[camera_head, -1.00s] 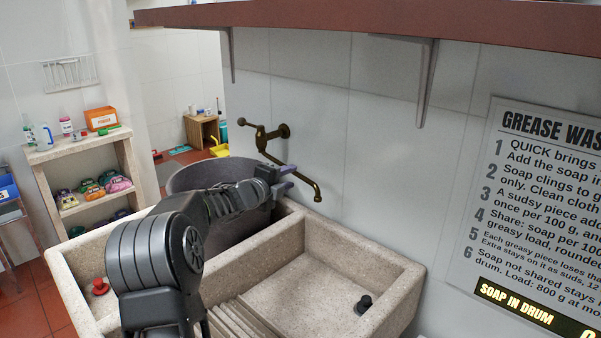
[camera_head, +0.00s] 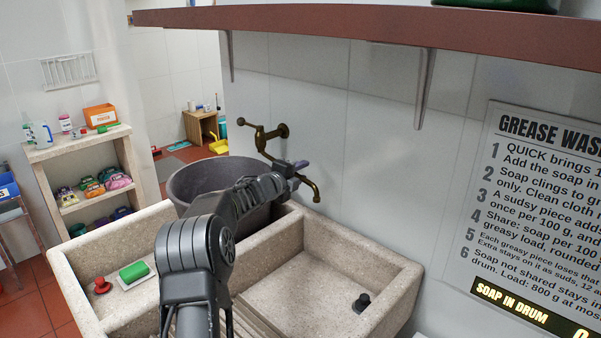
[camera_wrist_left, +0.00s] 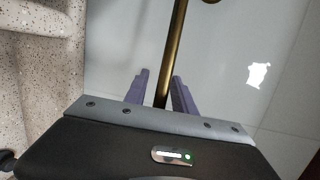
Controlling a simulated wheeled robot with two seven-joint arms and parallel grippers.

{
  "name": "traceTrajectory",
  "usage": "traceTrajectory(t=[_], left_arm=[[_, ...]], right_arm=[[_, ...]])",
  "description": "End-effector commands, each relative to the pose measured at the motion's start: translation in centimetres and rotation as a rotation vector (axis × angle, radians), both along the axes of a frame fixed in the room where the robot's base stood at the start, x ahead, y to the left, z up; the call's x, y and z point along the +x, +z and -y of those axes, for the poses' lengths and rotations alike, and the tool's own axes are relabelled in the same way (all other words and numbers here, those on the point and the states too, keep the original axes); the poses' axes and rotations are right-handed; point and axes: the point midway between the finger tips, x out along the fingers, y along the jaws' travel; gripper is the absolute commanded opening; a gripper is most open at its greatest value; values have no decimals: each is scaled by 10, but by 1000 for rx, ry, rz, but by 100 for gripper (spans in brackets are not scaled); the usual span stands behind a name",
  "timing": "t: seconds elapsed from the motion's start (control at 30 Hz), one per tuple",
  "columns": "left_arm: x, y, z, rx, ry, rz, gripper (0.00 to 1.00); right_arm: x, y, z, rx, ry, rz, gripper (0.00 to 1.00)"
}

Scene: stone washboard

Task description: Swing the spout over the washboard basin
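The brass tap is on the wall, and its spout (camera_head: 309,184) slants down to the right, its tip near the wall above the back rim. The stone washboard basin (camera_head: 395,270) has ridges (camera_head: 250,322) beside my arm, partly hidden by it. My left gripper (camera_head: 297,168) is at the spout's middle, with purple fingers. In the left wrist view the fingers (camera_wrist_left: 160,92) stand apart, with the brass spout (camera_wrist_left: 177,45) running between them; a gap shows on the left, and contact on the right cannot be told. My right gripper is not in view.
A grey drum (camera_head: 205,180) stands behind the left basin. Green soap (camera_head: 134,271) and a red plug (camera_head: 102,285) are at left; a black plug (camera_head: 361,302) is in the right basin. A red-brown shelf (camera_head: 350,32) overhangs the wall. The right basin's interior is mostly clear.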

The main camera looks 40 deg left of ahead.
Motion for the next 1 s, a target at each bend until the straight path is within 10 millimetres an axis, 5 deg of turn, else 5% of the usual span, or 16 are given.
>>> traceTrajectory(t=[0.37,1.0], left_arm=[[0,0,0,0,0,0,0],[0,0,0,0,0,-1,0]], right_arm=[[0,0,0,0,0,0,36],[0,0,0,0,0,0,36]])
